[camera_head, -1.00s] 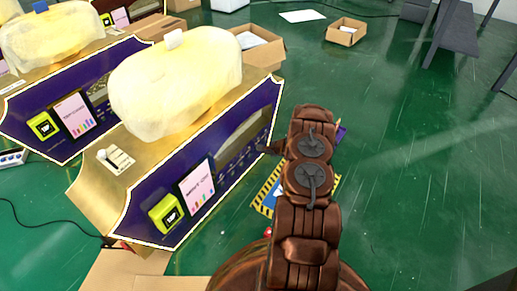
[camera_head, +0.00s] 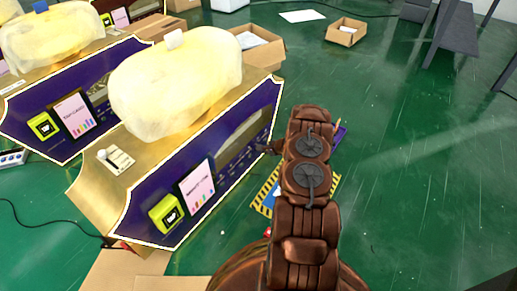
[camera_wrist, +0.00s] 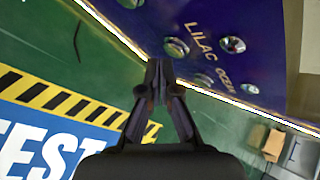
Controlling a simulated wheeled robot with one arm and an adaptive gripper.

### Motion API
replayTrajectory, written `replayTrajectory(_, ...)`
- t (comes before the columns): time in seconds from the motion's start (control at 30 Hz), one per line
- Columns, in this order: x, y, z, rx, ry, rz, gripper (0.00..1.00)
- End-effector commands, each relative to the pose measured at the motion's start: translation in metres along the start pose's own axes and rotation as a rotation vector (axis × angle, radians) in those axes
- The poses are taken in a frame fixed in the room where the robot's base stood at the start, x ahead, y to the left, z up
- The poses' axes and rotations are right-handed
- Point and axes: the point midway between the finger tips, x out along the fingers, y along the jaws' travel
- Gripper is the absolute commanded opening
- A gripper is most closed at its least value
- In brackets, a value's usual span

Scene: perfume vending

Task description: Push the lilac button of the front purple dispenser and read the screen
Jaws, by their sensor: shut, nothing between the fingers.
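The front purple dispenser (camera_head: 205,165) has a gold top and a big pale-yellow bottle shape on it. Its pinkish screen (camera_head: 197,187) shows a dark line of text, too small to read surely, above coloured bars. In the wrist view, its purple panel (camera_wrist: 270,25) carries gold "LILAC OCEAN" lettering (camera_wrist: 212,50) among several round metal buttons. My gripper (camera_wrist: 158,68) is shut and empty, its tips just below a button (camera_wrist: 176,48) left of the lettering. I cannot tell whether they touch. In the head view, my gripper (camera_head: 268,148) is at the dispenser's right end, partly hidden by my arm.
A second purple dispenser (camera_head: 40,125) stands behind left. A yellow-black striped floor mat (camera_head: 262,196) lies beside the front dispenser. Cardboard lies at its lower left. An open box (camera_head: 346,31) stands far back. Green floor (camera_head: 420,160) to the right is clear.

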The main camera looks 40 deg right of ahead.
Motion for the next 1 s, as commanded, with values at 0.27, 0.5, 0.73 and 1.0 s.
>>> replayTrajectory(0.27,0.003,-0.0023,0.002,0.001,0.001,0.0,0.0)
replayTrajectory(0.5,0.0032,-0.0023,0.0021,0.0,0.001,0.0,0.0)
replayTrajectory(0.73,0.0045,-0.0031,0.0032,0.0,0.0,0.0,0.0)
replayTrajectory(1.0,0.0062,-0.0042,0.0045,0.0,0.0,0.001,0.0)
